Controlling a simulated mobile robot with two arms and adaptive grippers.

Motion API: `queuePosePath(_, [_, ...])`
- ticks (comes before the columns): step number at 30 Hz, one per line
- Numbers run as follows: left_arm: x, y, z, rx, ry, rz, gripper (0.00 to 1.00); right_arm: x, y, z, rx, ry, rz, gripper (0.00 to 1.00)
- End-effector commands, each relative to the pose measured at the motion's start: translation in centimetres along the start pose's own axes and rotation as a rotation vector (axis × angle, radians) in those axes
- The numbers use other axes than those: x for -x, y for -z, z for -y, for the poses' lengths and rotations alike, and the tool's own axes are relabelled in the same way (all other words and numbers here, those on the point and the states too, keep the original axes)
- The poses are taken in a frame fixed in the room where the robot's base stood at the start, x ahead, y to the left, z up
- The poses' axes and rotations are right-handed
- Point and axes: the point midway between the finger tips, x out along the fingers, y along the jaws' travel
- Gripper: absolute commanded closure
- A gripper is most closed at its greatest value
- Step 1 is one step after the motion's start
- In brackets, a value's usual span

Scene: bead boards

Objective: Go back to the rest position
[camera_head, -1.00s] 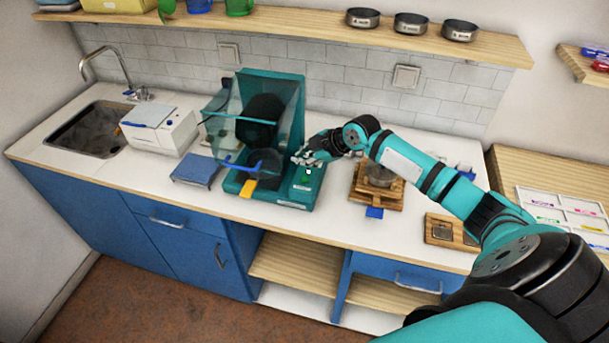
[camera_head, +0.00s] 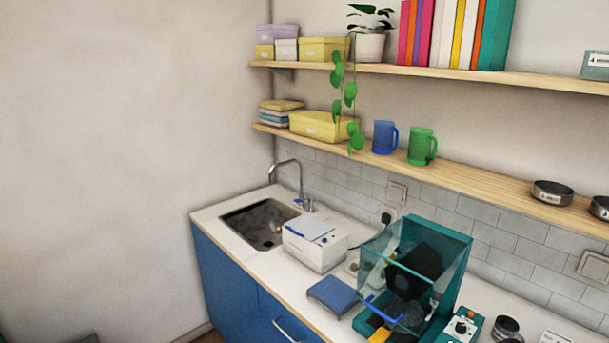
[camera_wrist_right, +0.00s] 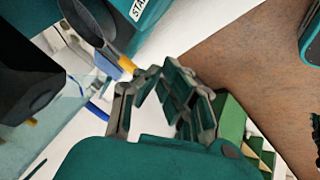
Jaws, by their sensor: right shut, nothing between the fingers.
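My right gripper (camera_wrist_right: 160,85) shows in the right wrist view, its grey and teal fingers shut with nothing between them. The teal machine (camera_head: 455,250) with a clear cover stands on the counter at the lower right of the head view. Its control panel with a knob (camera_head: 462,328) is at the bottom edge. In the wrist view, part of the teal machine with a START label (camera_wrist_right: 137,9) lies beyond the fingers, apart from them. I cannot make out my right gripper in the head view. My left gripper is in neither view.
A white box-shaped device (camera_head: 315,247), a blue pad (camera_head: 332,295) and a sink (camera_head: 262,222) line the counter (camera_head: 285,280). Shelves above hold boxes, a blue mug (camera_head: 384,137), a green mug (camera_head: 420,146), books and a plant. Brown floor (camera_wrist_right: 250,55) shows in the wrist view.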

Motion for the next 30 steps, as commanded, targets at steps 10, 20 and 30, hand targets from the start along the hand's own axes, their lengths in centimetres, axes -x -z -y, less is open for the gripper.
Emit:
queuePosePath(10, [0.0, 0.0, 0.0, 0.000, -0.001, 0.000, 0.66, 2.5, 2.2, 20.8, -0.393, 0.105, 0.178, 1.00])
queuePosePath(20, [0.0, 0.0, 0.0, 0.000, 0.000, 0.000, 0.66, 8.4, 0.6, 26.2, -0.733, 0.012, 0.344, 1.00])
queuePosePath(30, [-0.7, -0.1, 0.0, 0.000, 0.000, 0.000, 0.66, 9.1, -2.3, 28.7, -0.910, -0.055, 0.450, 1.00])
